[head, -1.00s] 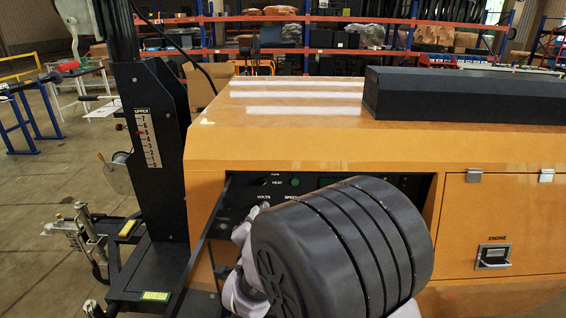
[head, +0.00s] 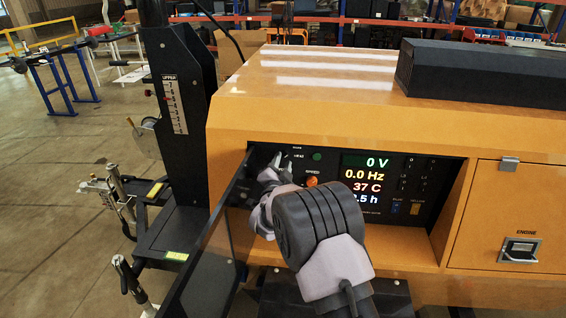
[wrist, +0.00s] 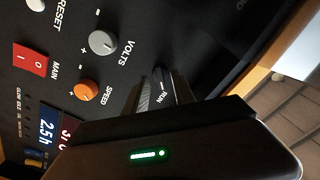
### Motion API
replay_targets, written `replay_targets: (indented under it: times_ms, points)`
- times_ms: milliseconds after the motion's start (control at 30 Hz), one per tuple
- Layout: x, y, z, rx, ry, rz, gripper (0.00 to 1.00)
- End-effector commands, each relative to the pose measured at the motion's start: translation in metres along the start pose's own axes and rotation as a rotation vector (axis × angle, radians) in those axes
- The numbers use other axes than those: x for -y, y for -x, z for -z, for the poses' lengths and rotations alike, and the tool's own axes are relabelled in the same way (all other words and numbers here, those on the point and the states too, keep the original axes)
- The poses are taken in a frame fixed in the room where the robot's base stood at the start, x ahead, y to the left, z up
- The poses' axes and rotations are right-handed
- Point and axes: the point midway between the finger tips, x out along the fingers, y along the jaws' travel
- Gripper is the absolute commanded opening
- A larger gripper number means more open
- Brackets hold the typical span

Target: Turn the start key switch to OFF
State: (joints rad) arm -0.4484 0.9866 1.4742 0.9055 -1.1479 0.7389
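The control panel (head: 332,195) is a black recessed face on the orange housing. In the head view my gripper (head: 279,160) reaches its upper left part, close to the HEAT label. In the wrist view my gripper's fingers (wrist: 160,88) are at the panel beside a RUN label (wrist: 166,108). A ribbed grey finger face shows there, with dark shapes next to it. The start key switch is not clearly visible; the fingers and gripper body cover that area. I cannot tell the key's position or whether the fingers touch it.
A grey VOLTS knob (wrist: 103,43), an orange SPEED knob (wrist: 87,93) and a red MAIN switch (wrist: 30,60) sit near the fingers. The lit display (head: 366,178) reads 0 V and 0.0 Hz. An open dark panel door (head: 208,250) stands left of my arm.

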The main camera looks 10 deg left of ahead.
Motion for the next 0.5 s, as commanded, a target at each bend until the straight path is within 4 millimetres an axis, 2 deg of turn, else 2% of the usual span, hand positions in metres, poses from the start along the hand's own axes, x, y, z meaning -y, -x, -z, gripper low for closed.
replay_targets:
  times_ms: [133,367,500]
  points:
    - [-0.0008,-0.0094,0.0003,0.0,0.0,-0.001,0.31]
    - [-0.0002,-0.0104,0.0006,0.0,0.0,0.0,0.31]
    - [-0.0001,-0.0103,0.0006,0.0,0.0,0.0,0.07]
